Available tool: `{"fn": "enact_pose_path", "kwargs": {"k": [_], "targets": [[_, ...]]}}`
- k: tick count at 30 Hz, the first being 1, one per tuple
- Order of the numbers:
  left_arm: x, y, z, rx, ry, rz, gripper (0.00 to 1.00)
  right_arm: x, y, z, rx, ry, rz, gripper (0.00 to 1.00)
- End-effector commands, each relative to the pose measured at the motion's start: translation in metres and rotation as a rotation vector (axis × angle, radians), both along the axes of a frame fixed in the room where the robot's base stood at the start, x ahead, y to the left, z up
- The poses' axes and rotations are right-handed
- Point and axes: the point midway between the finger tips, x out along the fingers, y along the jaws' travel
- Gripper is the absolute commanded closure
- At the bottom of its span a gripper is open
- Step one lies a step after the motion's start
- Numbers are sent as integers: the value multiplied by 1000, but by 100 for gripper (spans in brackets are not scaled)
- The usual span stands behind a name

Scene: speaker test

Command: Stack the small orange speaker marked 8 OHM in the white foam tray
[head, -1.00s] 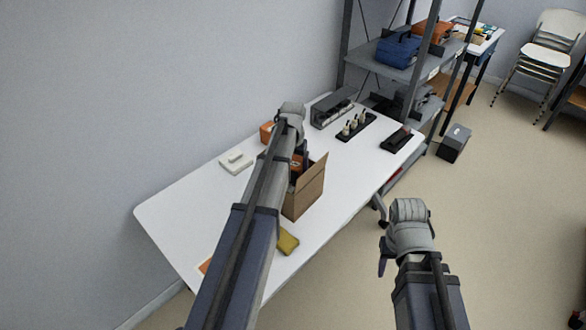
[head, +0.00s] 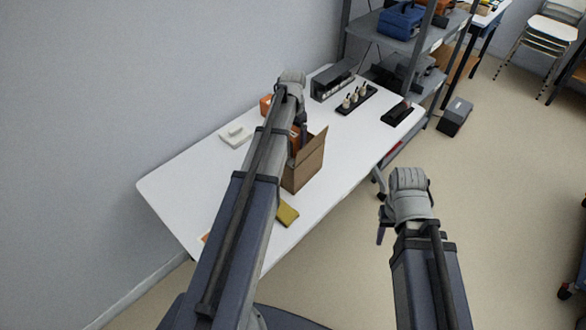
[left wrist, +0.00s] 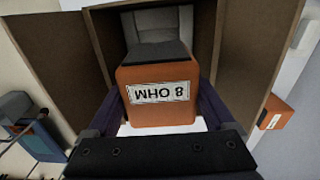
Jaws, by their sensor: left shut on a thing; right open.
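The orange speaker marked 8 OHM (left wrist: 160,92) is between my left fingers in the left wrist view, its label upside down there and its top dark. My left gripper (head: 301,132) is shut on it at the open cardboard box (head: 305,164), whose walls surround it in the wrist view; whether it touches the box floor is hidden. The white foam tray (head: 235,138) lies on the table left of the box in the head view. My right gripper (head: 384,222) is open and empty off the table's front edge.
Another orange block with a label (left wrist: 275,112) stands outside the box; it also shows behind my left arm (head: 265,105). A yellow sponge-like piece (head: 287,214) lies near the front edge. A grey rack (head: 333,83) and black holders (head: 356,100) stand at the far end.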

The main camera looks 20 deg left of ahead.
Motion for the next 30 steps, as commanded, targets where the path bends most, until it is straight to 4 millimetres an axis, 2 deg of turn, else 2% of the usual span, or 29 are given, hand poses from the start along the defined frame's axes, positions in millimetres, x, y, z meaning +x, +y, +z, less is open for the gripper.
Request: {"fn": "enact_pose_path", "kwargs": {"k": [5,16,25,30], "targets": [[0,0,-9,0,0,1,100,0,0,-9,0,0,0,50],[0,0,-59,1,0,3,100,0,0,-59,0,0,0,50],[0,0,-64,1,0,4,100,0,0,-64,0,0,0,50],[0,0,-80,1,0,4,100,0,0,-80,0,0,0,50]]}}
